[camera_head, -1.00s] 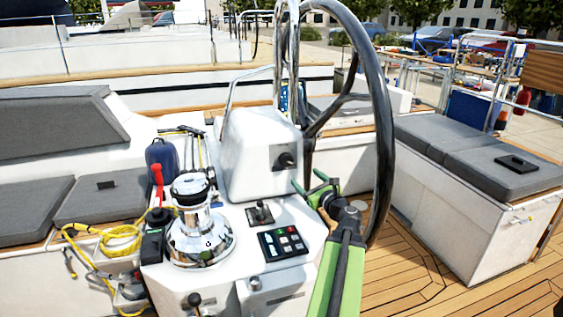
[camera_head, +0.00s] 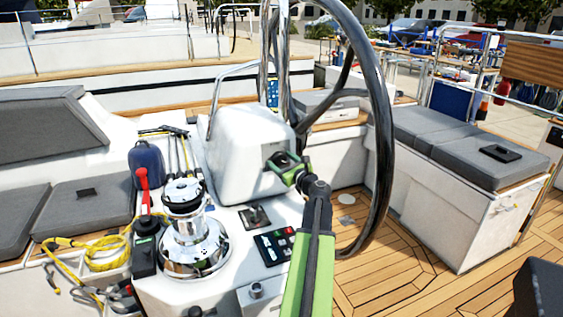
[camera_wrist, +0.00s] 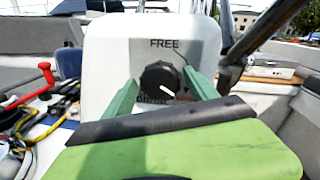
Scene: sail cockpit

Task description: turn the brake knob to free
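The brake knob (camera_wrist: 160,79) is black and round, on a grey plate on the front of the white pedestal (camera_wrist: 105,50). A white line on it slants toward the lower right. The word FREE is printed above it; the lettering below is partly hidden by my gripper. My gripper (camera_wrist: 163,92) is open, with one green finger on each side of the knob in the wrist view. I cannot tell whether either finger touches it. In the head view my gripper (camera_head: 284,163) is at the pedestal's front and mostly hides the knob.
The black steering wheel (camera_head: 384,140) stands close to the right of my arm. A chrome winch (camera_head: 193,245), a small lever (camera_head: 255,216) and a button panel (camera_head: 274,246) are on the console below. Yellow rope (camera_head: 105,255) lies at left. The wooden deck (camera_head: 385,265) at right is clear.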

